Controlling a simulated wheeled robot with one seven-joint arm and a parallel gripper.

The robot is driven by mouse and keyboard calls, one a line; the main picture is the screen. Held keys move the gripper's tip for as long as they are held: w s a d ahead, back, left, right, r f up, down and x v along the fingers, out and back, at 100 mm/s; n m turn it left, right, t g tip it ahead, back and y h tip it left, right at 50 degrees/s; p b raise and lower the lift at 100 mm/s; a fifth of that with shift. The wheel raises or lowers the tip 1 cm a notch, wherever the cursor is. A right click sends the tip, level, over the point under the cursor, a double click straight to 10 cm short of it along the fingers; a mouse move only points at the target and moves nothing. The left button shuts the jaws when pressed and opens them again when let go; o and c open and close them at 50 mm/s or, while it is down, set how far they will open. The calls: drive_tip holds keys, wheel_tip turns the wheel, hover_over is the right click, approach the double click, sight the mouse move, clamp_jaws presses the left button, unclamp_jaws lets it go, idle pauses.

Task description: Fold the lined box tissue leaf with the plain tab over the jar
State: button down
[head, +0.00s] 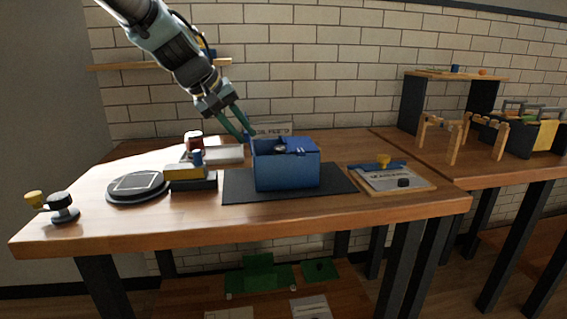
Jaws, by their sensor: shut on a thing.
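The blue box (287,172) stands upright on a dark mat (338,183) at the middle of the table. A blue leaf (301,146) lies over the right part of its open top. A small grey round top, perhaps the jar (280,149), shows inside at the left. My gripper (246,138) reaches down from the upper left to the box's left rear corner. It is shut on a small blue piece there, seemingly a leaf's tab. The lining and most of the held leaf are too small or hidden to make out.
A grey tray (220,154) lies behind. A board with a printed sheet (392,178) lies at the right. The front table strip is clear.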

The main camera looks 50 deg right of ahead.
drive_tip(key=shift+s+d+r+y+p, duration=0.3)
drive_tip(key=shift+y+p, duration=0.1)
drive_tip(key=shift+p, duration=1.25)
drive_tip(key=shift+f+t, duration=0.15)
drive_tip(key=shift+t, duration=0.15)
drive_tip(key=shift+s+d+p, duration=0.1)
drive_tip(key=shift+p, duration=0.7)
drive_tip(key=p, duration=0.2)
drive_tip(key=y+p, duration=0.1)
drive_tip(key=p, duration=0.1)
drive_tip(key=shift+s+d+r+m+t, duration=0.2)
drive_tip(key=shift+d+m+t, duration=0.1)
drive_tip(key=shift+t, duration=0.1)
drive_tip(key=shift+f+p, duration=0.15)
drive_tip(key=shift+p, duration=0.35)
drive_tip(key=shift+s+d+y+p, duration=0.2)
drive_tip(key=shift+y+p, duration=0.1)
drive_tip(key=shift+p, duration=0.25)
